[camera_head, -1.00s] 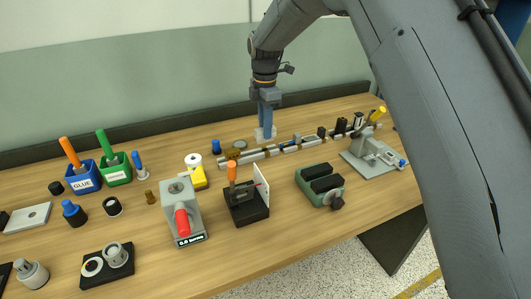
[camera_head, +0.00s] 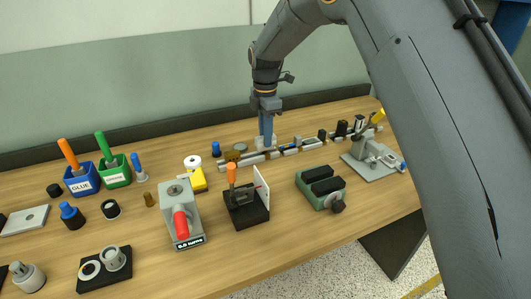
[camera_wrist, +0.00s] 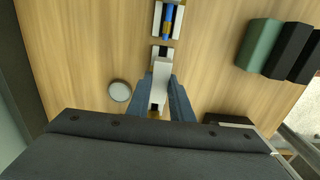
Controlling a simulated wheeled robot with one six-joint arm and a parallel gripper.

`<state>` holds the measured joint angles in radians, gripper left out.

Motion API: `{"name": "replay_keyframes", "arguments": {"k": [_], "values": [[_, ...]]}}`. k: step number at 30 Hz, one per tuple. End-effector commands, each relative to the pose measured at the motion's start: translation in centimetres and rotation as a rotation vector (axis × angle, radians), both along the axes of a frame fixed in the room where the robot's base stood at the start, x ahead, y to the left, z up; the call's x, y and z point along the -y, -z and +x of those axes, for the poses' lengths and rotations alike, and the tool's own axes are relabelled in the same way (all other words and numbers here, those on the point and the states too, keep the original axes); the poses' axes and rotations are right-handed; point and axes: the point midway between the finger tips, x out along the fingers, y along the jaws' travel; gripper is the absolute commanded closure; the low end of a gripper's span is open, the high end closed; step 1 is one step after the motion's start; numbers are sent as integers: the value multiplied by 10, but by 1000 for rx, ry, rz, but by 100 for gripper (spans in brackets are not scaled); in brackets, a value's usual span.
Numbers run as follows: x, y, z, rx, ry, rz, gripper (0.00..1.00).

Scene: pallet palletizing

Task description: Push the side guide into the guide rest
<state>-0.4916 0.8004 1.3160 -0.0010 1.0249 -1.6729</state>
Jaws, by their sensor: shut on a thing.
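My gripper (camera_head: 266,138) points straight down at the row of light-grey fixtures along the back of the bench. Its blue fingers (camera_wrist: 160,98) are shut on a pale grey piece, seemingly the side guide (camera_wrist: 161,75). The piece is low, level with the row in the head view, and the fingers hide part of it. Just beyond its far end in the wrist view is a small pale block with a dark slot (camera_wrist: 161,52), possibly the guide rest. I cannot tell whether the two touch. Further along the same line, a blue cylinder lies in a pale holder (camera_wrist: 158,22).
A dark and green vise-like block (camera_head: 322,187) stands in front of the row. A grey clamp fixture on a plate (camera_head: 372,153) is to the right. A round grey disc (camera_wrist: 120,91) lies left of the fingers.

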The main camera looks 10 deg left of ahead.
Motion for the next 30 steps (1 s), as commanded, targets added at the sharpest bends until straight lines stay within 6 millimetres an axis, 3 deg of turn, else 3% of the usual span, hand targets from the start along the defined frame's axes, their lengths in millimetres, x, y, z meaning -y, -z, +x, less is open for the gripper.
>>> {"name": "replay_keyframes", "arguments": {"k": [30], "values": [[0,24,0,0,0,0,100]]}}
